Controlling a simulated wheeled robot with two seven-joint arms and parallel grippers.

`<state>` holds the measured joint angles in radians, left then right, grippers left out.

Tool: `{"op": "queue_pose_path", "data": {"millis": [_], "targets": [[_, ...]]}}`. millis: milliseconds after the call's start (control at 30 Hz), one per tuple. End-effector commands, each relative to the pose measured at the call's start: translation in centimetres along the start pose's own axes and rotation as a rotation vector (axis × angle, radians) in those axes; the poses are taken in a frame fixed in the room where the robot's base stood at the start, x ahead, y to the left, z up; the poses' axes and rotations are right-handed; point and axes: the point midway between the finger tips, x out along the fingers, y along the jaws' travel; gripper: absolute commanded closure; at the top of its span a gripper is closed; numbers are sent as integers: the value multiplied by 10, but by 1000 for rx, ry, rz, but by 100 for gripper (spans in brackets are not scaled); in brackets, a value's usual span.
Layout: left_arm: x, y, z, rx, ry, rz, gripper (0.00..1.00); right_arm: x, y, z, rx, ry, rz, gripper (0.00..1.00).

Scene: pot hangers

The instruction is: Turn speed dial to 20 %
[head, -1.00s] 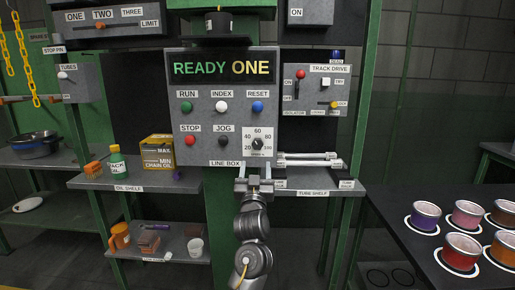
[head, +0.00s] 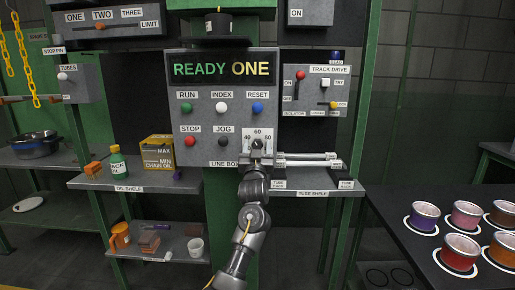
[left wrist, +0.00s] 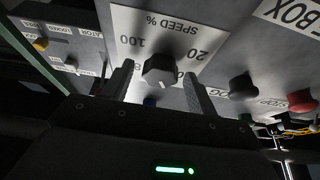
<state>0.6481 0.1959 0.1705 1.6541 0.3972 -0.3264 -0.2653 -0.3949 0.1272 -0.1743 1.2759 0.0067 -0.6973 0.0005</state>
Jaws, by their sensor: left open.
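The speed dial (left wrist: 160,70) is a dark knob on a white plate marked SPEED %, seen upside down in the left wrist view, with 20 and 100 readable beside it. I cannot tell which number it points to. In the head view the white dial plate (head: 247,134) is at the lower right of the line box, and the knob is largely hidden by my left gripper (head: 257,152). My left gripper is open, with one finger on each side of the knob. I cannot tell if either finger touches it. My right gripper is not in view.
The line box (head: 207,160) also carries a black JOG knob (head: 222,142), a red STOP knob (head: 190,141) and a blue RESET knob (head: 257,107) close by. Pale tubes (head: 308,158) lie on the tube shelf just right of my gripper. The oil shelf is left.

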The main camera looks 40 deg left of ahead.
Motion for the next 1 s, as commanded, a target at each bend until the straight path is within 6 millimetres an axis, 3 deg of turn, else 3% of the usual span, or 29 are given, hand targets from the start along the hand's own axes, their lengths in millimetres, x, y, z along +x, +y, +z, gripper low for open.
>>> {"op": "queue_pose_path", "data": {"millis": [100, 433, 767, 1000], "targets": [[0, 0, 0, 0, 0, 0, 45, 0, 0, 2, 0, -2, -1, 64], [0, 0, 0, 0, 0, 0, 87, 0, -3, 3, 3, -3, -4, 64], [0, 1, 0, -52, -2, -20, 87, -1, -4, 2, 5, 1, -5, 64], [0, 2, 0, -200, -2, -81, 87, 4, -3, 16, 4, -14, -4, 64]]}}
